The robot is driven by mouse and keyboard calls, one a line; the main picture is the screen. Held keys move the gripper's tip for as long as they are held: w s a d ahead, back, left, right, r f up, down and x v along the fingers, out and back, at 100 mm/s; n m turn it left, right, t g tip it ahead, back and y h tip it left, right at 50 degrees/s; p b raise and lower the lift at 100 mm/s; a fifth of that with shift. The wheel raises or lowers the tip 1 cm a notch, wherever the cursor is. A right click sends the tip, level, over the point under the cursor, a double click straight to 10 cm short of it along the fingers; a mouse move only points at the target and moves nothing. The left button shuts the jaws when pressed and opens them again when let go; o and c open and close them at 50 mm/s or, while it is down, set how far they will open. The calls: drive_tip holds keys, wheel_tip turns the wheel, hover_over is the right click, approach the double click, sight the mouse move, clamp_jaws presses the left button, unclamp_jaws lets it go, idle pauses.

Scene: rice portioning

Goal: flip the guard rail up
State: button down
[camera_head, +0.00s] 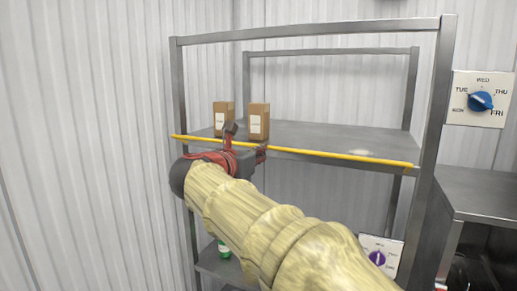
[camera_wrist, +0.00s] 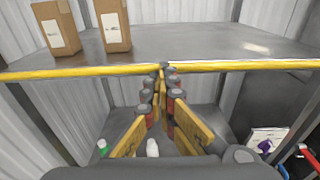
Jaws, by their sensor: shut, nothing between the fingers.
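The yellow guard rail (camera_head: 330,156) runs along the front edge of the upper shelf, at about the height of its surface. It also crosses the wrist view (camera_wrist: 240,65) from side to side. My gripper (camera_head: 243,147) is in front of the rail, left of its middle. In the wrist view my gripper's fingertips (camera_wrist: 163,70) are together with nothing between them, right at the rail. I cannot tell whether they touch it or sit just below it. My arm hides part of the space under the shelf.
Two brown cartons (camera_head: 224,117) (camera_head: 258,121) stand on the upper metal shelf (camera_head: 335,138), behind the rail. A green bottle (camera_head: 224,250) is on the lower shelf. A blue day dial (camera_head: 481,101) is at right, and a purple dial (camera_head: 378,258) is lower down. The upper shelf's right part is mostly clear.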

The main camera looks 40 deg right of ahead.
drive_tip(key=shift+w+d+r+g+y+p, duration=0.15)
drive_tip(key=shift+r+y+p, duration=0.3)
drive_tip(key=shift+p, duration=0.8)
drive_tip(key=shift+s+d+r+g+y+p, duration=0.15)
drive_tip(key=shift+r+y+p, duration=0.25)
drive_tip(key=shift+p, duration=0.8)
drive_tip(key=p, duration=0.2)
drive_tip(key=r+y+p, duration=0.1)
drive_tip(key=p, duration=0.2)
drive_tip(key=shift+w+d+r+g+y+p, duration=0.25)
drive_tip(key=shift+w+d+g+p, duration=0.05)
drive_tip(key=shift+d, duration=0.1)
drive_tip(key=r+y+p, duration=0.1)
drive_tip(key=p, duration=0.2)
drive_tip(key=d+g+y+p, duration=0.1)
drive_tip(key=p, duration=0.3)
drive_tip(key=shift+w+d+r, duration=0.25)
drive_tip(key=shift+w+r, duration=0.05)
drive_tip(key=shift+r, duration=0.1)
drive_tip(key=shift+w+d+r+p, duration=0.15)
drive_tip(key=shift+d+p, duration=0.1)
drive_tip(key=shift+p, duration=0.45)
drive_tip(key=shift+w+d+r+p, duration=0.45)
drive_tip(key=shift+d+p, duration=0.35)
drive_tip(key=shift+p, duration=0.35)
drive_tip(key=shift+w+d+r+p, duration=0.2)
drive_tip(key=shift+d+r+p, duration=0.3)
drive_tip(key=shift+d+p, duration=0.5)
drive_tip(key=shift+a, duration=0.2)
drive_tip(key=shift+p, duration=0.3)
